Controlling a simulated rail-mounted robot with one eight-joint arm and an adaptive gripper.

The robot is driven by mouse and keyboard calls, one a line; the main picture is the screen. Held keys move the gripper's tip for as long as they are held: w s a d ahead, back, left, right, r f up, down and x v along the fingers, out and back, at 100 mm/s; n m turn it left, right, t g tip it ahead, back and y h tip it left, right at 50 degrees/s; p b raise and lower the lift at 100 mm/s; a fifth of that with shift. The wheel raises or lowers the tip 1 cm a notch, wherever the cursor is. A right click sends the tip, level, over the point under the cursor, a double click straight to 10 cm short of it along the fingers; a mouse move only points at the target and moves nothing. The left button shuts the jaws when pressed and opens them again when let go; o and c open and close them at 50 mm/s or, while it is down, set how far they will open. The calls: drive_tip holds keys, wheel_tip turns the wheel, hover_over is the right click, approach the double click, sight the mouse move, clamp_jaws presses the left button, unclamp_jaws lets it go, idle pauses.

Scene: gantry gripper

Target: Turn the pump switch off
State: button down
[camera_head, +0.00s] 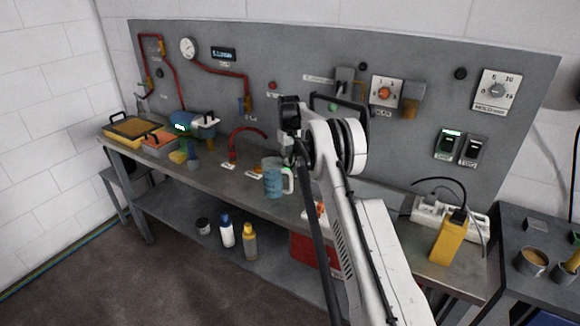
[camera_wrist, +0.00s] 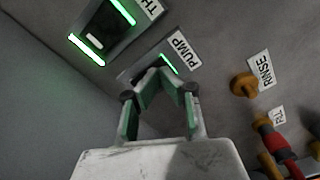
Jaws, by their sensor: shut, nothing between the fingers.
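The pump switch (camera_wrist: 167,62) is on a grey surface in the wrist view, beside a white PUMP label (camera_wrist: 181,48). A green strip is lit at its upper end. My gripper (camera_wrist: 152,76) is shut and empty. Its fingertips meet over the dark lower part of the switch and hide it. I cannot tell whether they touch it or how the rocker is tilted. In the head view my arm reaches over the middle of the bench, and I cannot pick out the pump switch there.
A second switch (camera_wrist: 101,33) with green lights is close at upper left. An orange knob (camera_wrist: 243,84) by a RINSE label and a red fitting (camera_wrist: 273,140) are at right. In the head view a blue jug (camera_head: 272,180) stands on the bench near my arm.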

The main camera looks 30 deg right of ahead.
drive_tip(key=shift+r+p, duration=0.9)
drive_tip(key=shift+r, duration=2.6)
drive_tip(key=shift+r, duration=0.1)
